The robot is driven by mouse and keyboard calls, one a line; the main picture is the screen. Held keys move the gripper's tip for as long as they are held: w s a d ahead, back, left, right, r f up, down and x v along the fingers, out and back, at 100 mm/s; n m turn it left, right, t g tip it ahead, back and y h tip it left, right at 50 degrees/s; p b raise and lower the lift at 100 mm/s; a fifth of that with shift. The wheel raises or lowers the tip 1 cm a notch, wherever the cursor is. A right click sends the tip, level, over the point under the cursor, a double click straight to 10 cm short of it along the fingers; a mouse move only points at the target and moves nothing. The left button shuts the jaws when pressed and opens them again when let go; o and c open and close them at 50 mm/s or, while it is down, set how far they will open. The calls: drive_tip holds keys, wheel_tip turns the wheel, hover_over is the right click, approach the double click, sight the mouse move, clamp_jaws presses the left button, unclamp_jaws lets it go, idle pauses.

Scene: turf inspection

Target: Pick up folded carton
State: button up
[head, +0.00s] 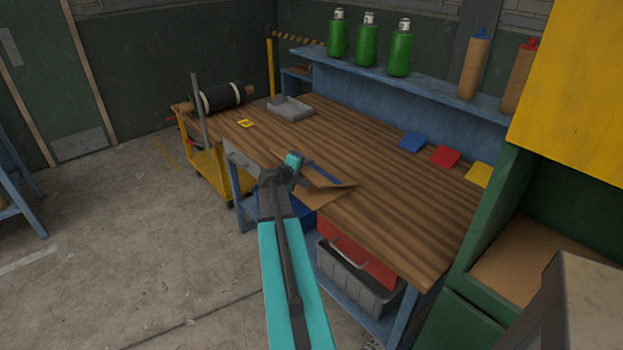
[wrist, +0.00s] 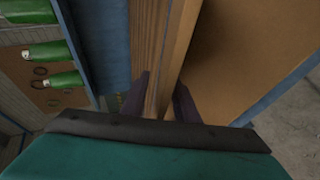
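The folded carton (head: 328,193) is a flat brown board piece with raised flaps at the front edge of the wooden workbench (head: 370,200). In the head view my gripper (head: 293,164) is at the carton's left end, and my arm hides part of the carton. In the wrist view the carton's broad brown panel (wrist: 235,50) fills the right side. The two dark fingers of my gripper (wrist: 160,103) stand apart, with a brown edge running between them. I cannot tell whether either finger touches it.
Blue (head: 412,142), red (head: 444,156) and yellow (head: 479,174) squares lie along the bench's back. Green bottles (head: 367,42) stand on the blue shelf. A grey tray (head: 290,108) and black roll (head: 222,97) are at the far end. A grey crate (head: 358,280) sits below.

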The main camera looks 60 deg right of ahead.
drive_tip(key=shift+c, duration=0.2)
idle(0.4)
clamp_jaws()
idle(1.2)
